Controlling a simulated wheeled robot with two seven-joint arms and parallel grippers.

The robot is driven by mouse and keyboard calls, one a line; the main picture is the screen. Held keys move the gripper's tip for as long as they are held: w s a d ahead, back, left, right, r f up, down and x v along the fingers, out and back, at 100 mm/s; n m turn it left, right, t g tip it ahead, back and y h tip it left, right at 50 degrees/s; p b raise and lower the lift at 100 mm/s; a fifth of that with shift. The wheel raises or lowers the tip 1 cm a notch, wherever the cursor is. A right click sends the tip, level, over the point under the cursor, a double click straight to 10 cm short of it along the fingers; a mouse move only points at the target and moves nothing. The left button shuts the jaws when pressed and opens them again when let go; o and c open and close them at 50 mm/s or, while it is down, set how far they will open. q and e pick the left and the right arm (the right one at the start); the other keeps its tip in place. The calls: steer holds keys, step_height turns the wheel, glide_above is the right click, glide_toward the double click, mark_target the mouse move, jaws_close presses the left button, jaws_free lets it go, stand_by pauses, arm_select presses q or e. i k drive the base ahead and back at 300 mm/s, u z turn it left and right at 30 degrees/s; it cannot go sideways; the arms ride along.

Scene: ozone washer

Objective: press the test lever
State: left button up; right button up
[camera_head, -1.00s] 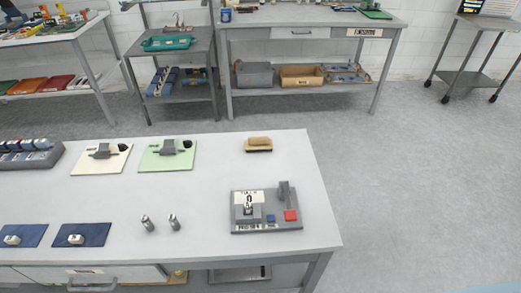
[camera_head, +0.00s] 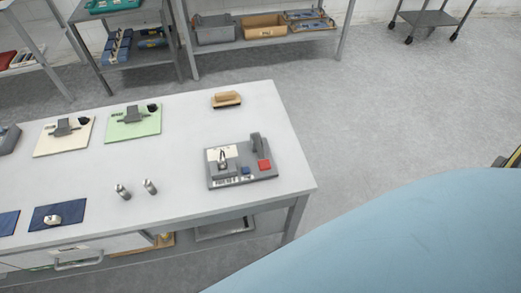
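A grey test device (camera_head: 240,178) sits near the right end of the white table. An upright dark grey lever (camera_head: 256,144) stands at its back right, with a red square (camera_head: 264,164) in front of it. No gripper shows in the head view. A large pale blue surface fills the lower right, probably my own arm, and nothing touches the device.
The white table (camera_head: 185,180) also holds a wooden-backed brush (camera_head: 227,99), a green board (camera_head: 133,125), a cream board (camera_head: 64,138), two metal cylinders (camera_head: 149,187) and a blue mat (camera_head: 58,215). Open grey floor (camera_head: 380,120) lies right of the table. Shelves stand behind.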

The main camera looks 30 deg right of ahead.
mark_target(264, 164)
steer(key=k, duration=0.5)
steer(key=u, duration=1.55)
steer(key=i, duration=1)
steer(key=z, duration=2.25)
